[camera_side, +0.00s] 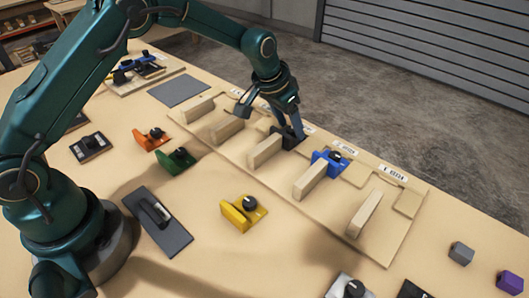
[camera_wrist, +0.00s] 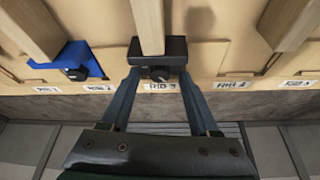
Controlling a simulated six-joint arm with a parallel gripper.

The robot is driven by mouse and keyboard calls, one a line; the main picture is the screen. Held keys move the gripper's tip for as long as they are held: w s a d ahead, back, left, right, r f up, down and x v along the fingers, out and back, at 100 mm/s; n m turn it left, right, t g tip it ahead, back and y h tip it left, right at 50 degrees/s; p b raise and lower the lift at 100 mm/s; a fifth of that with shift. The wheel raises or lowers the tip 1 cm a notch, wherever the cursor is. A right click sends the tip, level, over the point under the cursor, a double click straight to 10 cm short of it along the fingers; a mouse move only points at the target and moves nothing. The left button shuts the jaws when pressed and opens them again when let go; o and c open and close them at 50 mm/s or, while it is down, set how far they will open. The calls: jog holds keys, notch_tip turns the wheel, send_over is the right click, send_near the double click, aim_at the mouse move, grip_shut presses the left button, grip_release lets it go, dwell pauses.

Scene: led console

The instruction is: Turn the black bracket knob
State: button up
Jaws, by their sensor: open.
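The black bracket (camera_side: 291,143) sits at the end of a wooden rib on the board. In the wrist view the black bracket (camera_wrist: 177,46) fits against the rib end, with its round black knob (camera_wrist: 160,74) facing my gripper above the "RIB 3" label. My gripper (camera_side: 288,128) reaches down at the bracket in the side view, partly hiding the knob. In the wrist view my gripper (camera_wrist: 160,77) is open, with one finger on each side of the knob. Whether the fingertips touch the bracket's ends I cannot tell.
A blue bracket (camera_side: 328,160) sits on the neighbouring rib, also in the wrist view (camera_wrist: 84,61). Bare ribs (camera_side: 365,213) stand on both sides. Yellow (camera_side: 238,213), green (camera_side: 175,162) and orange (camera_side: 150,140) brackets lie on the table.

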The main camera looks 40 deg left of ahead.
grip_shut()
jog(key=shift+a, duration=0.1)
jog(key=m, duration=0.2)
jog(key=m+h, duration=0.1)
jog(key=m, duration=0.1)
jog(key=m+g+h, duration=0.1)
jog(key=m, duration=0.1)
jog(key=shift+w+a+m, duration=0.15)
jog(key=shift+a+m, duration=0.1)
jog(key=shift+m, duration=0.05)
jog(key=m+g, duration=0.1)
jog(key=m, duration=0.1)
jog(key=m+h, duration=0.1)
jog(key=m, duration=0.1)
jog(key=shift+w+a+m+g, duration=0.1)
jog(key=shift+w+m+g, duration=0.05)
jog(key=shift+m+g, duration=0.25)
jog(key=shift+m+h, duration=0.3)
grip_release()
